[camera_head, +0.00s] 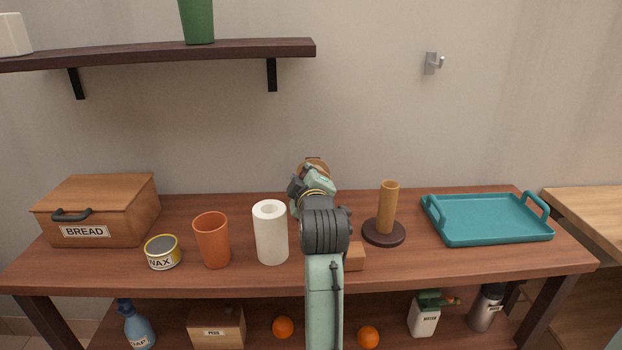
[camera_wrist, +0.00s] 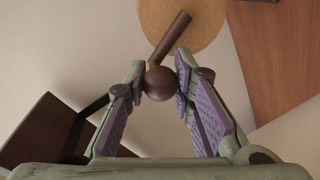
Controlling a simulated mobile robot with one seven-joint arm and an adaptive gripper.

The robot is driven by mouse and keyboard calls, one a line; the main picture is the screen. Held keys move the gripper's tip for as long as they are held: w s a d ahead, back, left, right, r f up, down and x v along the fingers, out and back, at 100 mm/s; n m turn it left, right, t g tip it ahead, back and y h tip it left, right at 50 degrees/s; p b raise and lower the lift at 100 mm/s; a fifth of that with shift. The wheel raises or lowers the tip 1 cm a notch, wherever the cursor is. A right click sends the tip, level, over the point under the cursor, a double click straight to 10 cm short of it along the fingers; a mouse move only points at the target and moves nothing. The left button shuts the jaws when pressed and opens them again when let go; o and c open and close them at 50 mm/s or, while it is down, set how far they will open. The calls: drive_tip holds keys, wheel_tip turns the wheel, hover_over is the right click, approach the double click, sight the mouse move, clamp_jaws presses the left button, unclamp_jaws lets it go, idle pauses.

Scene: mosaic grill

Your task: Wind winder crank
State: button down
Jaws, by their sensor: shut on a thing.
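The winder shows in the wrist view as a round tan disc (camera_wrist: 205,18) with a dark brown crank arm (camera_wrist: 170,38) across it. A round dark brown crank knob (camera_wrist: 160,84) sits at the near end of the crank. My gripper (camera_wrist: 160,72) is shut on the crank knob, with a purple-padded finger on each side. In the head view, only the upper edge of the winder disc (camera_head: 314,162) shows behind my gripper (camera_head: 316,180). My arm hides most of the winder there.
A white roll (camera_head: 270,238) and an orange cup (camera_head: 212,243) stand left of my arm. A wooden block (camera_head: 355,257) is partly hidden by it. A brown post on a round base (camera_head: 384,233) and a teal tray (camera_head: 490,217) are right. A wall shelf (camera_head: 160,53) hangs above left.

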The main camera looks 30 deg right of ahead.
drive_tip(key=shift+w+a+f+n, duration=0.25)
drive_tip(key=shift+a+n, duration=0.1)
drive_tip(key=shift+n, duration=0.35)
drive_tip(key=c, duration=1.3)
unclamp_jaws()
drive_tip(key=shift+c, duration=0.2)
drive_tip(key=shift+s, duration=0.1)
drive_tip(key=v, duration=1.2)
drive_tip(key=shift+a+r, duration=0.1)
